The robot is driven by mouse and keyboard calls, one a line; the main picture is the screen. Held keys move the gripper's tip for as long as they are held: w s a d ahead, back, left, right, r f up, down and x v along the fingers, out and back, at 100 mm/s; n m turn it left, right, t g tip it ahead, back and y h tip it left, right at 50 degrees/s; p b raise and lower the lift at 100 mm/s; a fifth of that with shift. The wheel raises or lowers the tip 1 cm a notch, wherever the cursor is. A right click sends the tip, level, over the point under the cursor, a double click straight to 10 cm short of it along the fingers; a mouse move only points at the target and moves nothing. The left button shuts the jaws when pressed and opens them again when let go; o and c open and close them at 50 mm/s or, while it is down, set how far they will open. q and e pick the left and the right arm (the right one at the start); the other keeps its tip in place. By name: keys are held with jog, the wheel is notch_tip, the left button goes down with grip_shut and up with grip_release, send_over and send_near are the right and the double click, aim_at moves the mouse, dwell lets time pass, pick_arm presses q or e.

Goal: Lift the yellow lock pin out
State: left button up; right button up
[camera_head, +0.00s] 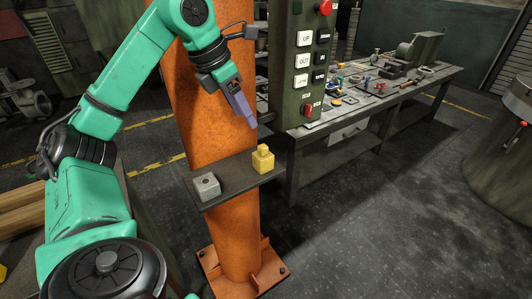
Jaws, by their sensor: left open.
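The yellow lock pin (263,160) stands upright at the right end of a small dark shelf (232,180) fixed to an orange column. It has a square body with a narrower top. My left gripper (249,123) hangs above and slightly left of the pin, with its purple-blue fingers pointing down. It is open and apart from the pin, with nothing visible between its fingers. The lower end of the pin cannot be made out. My right gripper is not in view.
A grey block with a dark hole (206,187) sits on the shelf's left end. The orange column (215,135) stands behind the shelf. A control panel (303,65) with labelled buttons hangs close to the right of my gripper. A cluttered workbench (375,95) stands further back.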

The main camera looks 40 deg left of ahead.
aim_at(262, 146)
pick_arm(q)
jog(key=x, duration=1.1)
jog(key=shift+d+p, duration=0.15)
jog(key=shift+p, duration=0.15)
grip_shut()
